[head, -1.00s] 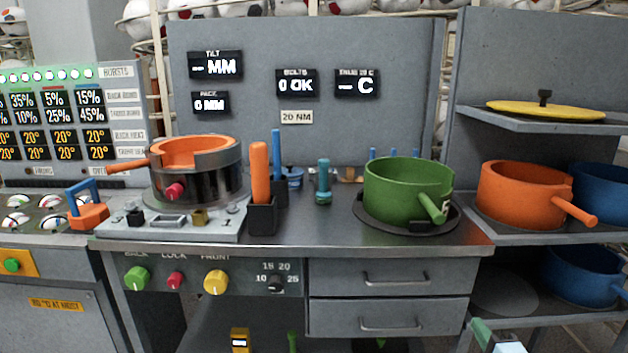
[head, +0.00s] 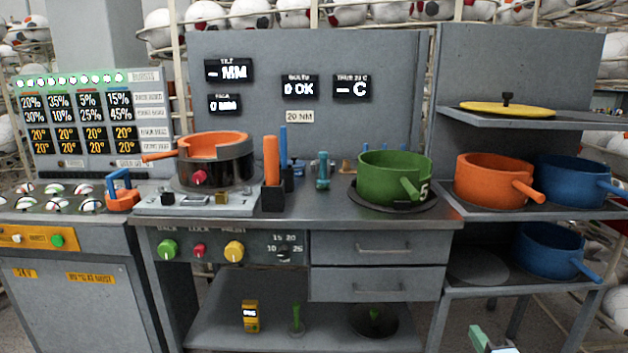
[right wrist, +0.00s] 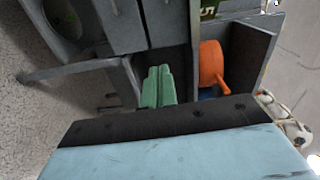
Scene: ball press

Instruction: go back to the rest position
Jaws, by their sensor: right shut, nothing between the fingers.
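My right gripper (head: 480,338) shows at the bottom edge of the head view, right of centre, in front of the shelf rack and clear of it. In the right wrist view its green fingers (right wrist: 158,87) are together with nothing between them. The rack and an orange pot (right wrist: 211,64) show beyond the fingers there. My left gripper is not in any view.
The bench (head: 330,212) bears a green pot (head: 395,176) and a press with an orange pot (head: 215,147). The rack at the right holds an orange pot (head: 490,180), blue pots (head: 570,180) and a yellow lid (head: 507,109). Floor is free in front.

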